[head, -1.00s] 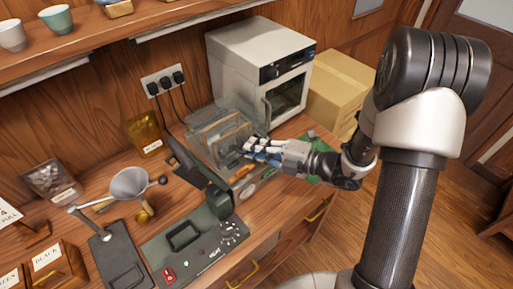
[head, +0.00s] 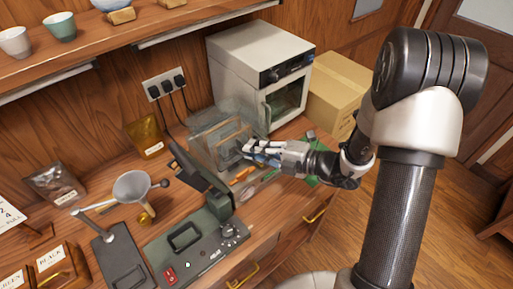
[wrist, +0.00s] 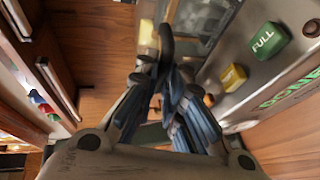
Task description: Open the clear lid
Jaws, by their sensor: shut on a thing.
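The clear lid (head: 231,113) is a see-through cover over a clear-walled box (head: 208,155) on the wooden counter, left of the white oven. It looks tilted, but its exact angle is hard to tell through the clear panes. My gripper (head: 249,150) reaches in from the right and is shut at the front of the clear box. In the wrist view my fingers (wrist: 167,78) come together around a thin part, which I take as the lid's edge or handle. The fingers mostly hide the contact.
A white oven (head: 258,72) and a cardboard box (head: 335,90) stand behind and to the right. A dark green sealing machine (head: 187,243) with a raised arm is at front left. An orange-handled tool (head: 242,176) lies just below my gripper. Wrist view: a green FULL button (wrist: 263,40).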

